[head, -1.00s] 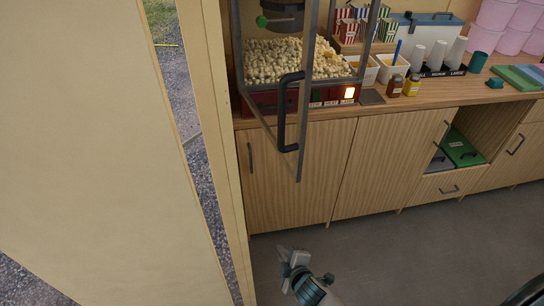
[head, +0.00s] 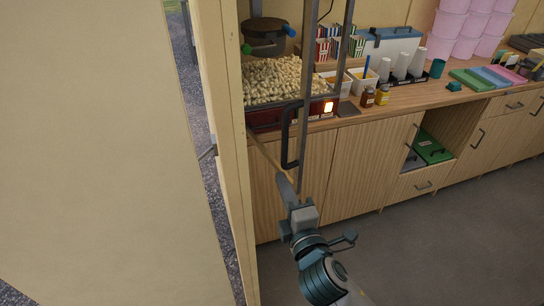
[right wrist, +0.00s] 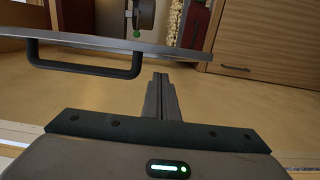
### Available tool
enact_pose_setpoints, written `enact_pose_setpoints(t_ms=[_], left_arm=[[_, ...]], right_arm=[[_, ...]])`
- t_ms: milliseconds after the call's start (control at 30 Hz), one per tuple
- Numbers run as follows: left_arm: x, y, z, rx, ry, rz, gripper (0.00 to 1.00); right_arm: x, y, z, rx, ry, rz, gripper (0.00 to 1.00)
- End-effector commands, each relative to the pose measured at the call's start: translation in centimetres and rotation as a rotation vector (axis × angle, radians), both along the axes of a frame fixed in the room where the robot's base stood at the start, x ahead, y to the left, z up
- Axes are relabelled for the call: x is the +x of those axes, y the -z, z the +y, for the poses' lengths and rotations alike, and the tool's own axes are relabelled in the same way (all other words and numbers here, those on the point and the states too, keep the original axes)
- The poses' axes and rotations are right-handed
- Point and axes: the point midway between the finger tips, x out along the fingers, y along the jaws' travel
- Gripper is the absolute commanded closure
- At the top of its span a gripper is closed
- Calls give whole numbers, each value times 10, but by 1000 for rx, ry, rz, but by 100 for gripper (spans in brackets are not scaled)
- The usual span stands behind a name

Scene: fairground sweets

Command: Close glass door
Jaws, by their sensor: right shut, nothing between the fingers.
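The popcorn machine's glass door (head: 308,90) stands swung open towards me, with its dark frame bar and black handle (head: 285,138) out in front of the counter. In the right wrist view the door's frame bar (right wrist: 180,48) crosses the top, and the handle (right wrist: 85,70) hangs below it at left. My right gripper (head: 284,184) is shut and empty. Its fingertips are near the door's lower corner, below the handle; I cannot tell whether they touch. In the right wrist view the closed fingers (right wrist: 160,82) are right of the handle. My left gripper is not in view.
The popcorn machine (head: 275,112) stands on the wooden counter (head: 430,94) with popcorn inside. Jars (head: 382,95), cups (head: 401,66) and tubs (head: 361,82) stand to its right. A cream wall panel (head: 95,140) fills the left. The floor (head: 450,240) at right is clear.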

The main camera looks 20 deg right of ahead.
Motion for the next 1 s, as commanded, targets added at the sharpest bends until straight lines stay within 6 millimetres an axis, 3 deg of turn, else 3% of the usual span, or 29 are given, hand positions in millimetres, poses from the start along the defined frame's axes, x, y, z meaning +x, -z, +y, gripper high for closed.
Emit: enact_pose_setpoints(t_ms=[333,800,1000], left_arm=[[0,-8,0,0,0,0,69],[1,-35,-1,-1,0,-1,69],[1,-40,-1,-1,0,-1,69]], right_arm=[[15,-1,0,-1,0,1,100],[82,-3,0,1,0,1,100],[98,-1,0,2,0,1,100]])
